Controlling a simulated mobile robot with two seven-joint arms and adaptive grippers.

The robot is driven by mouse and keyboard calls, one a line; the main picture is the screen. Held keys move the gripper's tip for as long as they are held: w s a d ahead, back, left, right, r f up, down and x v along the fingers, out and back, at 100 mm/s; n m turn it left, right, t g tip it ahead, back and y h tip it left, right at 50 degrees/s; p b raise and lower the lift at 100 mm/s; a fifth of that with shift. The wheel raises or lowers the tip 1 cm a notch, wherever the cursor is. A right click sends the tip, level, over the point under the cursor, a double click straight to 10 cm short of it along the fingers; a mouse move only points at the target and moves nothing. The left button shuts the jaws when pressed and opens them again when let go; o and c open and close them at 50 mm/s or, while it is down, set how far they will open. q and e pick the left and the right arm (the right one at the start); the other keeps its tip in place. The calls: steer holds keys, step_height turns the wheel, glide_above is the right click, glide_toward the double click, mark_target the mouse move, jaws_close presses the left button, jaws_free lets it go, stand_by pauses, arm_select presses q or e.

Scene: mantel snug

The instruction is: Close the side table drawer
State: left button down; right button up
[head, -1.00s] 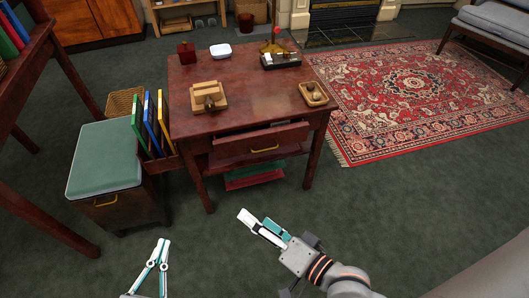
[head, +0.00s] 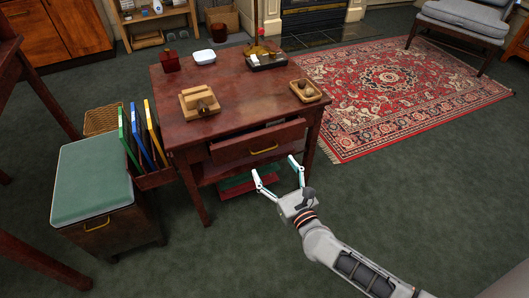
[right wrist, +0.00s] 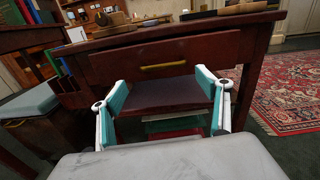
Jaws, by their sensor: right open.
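The dark red wooden side table (head: 225,90) stands in the middle of the head view. Its front drawer (head: 240,146) is pulled out partway, with a dark gap showing above its front. A brass handle (head: 264,150) is on the drawer front; it also shows in the right wrist view (right wrist: 163,66). My right gripper (head: 277,168) is open and empty, just in front of and below the drawer front. In the right wrist view its two fingers (right wrist: 167,84) frame the lower part of the drawer, apart from the handle. My left gripper is not in view.
On the table top are a wooden holder (head: 199,101), a small tray (head: 305,91), a white dish (head: 204,57) and a red box (head: 170,61). A green-cushioned stool (head: 92,177) and upright books (head: 143,135) stand left.

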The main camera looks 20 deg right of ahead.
mark_target(262, 145)
arm_select(q)
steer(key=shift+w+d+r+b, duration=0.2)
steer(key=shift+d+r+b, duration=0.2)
steer(key=shift+b, duration=0.1)
arm_select(e)
steer(key=shift+m, duration=0.4)
steer(key=shift+w+d, duration=0.1)
steer(key=shift+w, duration=4.05)
